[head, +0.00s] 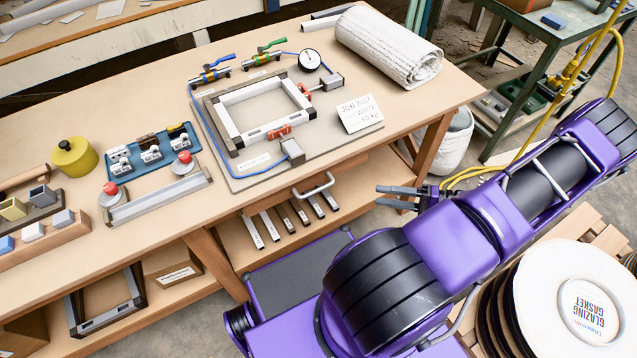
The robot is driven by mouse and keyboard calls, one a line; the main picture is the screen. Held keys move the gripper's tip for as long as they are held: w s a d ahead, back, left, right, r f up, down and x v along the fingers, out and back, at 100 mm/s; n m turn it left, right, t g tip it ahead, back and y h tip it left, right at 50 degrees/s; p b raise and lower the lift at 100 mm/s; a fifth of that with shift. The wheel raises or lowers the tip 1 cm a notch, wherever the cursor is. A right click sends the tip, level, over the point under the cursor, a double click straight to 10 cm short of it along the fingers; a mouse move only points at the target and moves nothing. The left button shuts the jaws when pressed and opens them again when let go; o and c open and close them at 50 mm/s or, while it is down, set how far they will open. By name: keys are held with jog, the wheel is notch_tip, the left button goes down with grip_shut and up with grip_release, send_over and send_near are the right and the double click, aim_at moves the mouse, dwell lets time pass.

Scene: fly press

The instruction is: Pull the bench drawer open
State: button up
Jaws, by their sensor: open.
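The wooden bench (330,230) runs across the view. A grey bar handle (316,187) sticks out below the front edge of the bench top, near its right part. The drawer front behind it is mostly hidden under the overhanging top, and I see no open drawer box. My gripper (379,196) is to the right of the handle and apart from it, with its dark fingers pointing left toward it. The fingers are spread and nothing is between them.
A fixture board (235,175) with a frame, clamps and gauge sits on the bench top above the handle. Metal bars (270,226) lie on the shelf below. A bench leg (433,142) stands right of the handle. Stacked discs (535,300) are at lower right.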

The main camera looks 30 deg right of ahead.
aim_at(322, 187)
jog(key=x, duration=1.7)
jog(key=shift+s+a+f+p, duration=0.1)
jog(key=shift+a+f+p, duration=0.05)
jog(key=shift+p, duration=0.25)
jog(key=shift+c, duration=0.2)
grip_shut()
